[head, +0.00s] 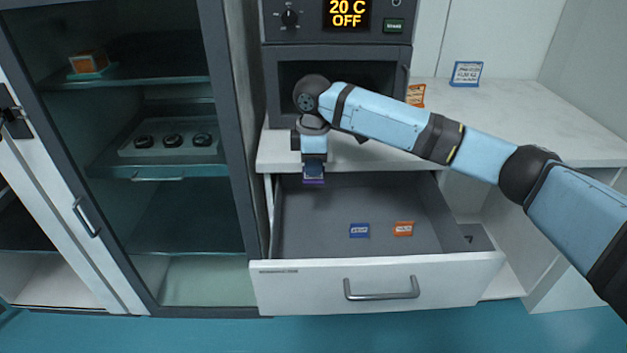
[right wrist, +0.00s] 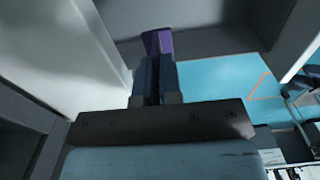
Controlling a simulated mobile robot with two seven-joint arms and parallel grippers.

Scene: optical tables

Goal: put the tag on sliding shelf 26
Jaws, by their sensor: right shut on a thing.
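My right gripper (head: 314,172) points down over the back left part of the open drawer. It is shut on a small purple tag (head: 313,181), which sticks out past the fingertips. In the right wrist view the purple tag (right wrist: 160,42) shows between the two fingers (right wrist: 155,65). A shelf with a pull handle (head: 158,177) sits at mid height in the tall cabinet on the left and carries a tray with round dark items. I cannot read a number 26 on it. My left gripper is not in view.
The open drawer (head: 375,283) holds a blue tag (head: 359,230) and an orange tag (head: 403,228). An oven-like device (head: 335,30) stands on the white counter (head: 500,110). A blue-and-white card (head: 466,74) stands on the counter. An orange box (head: 88,61) sits on the upper shelf.

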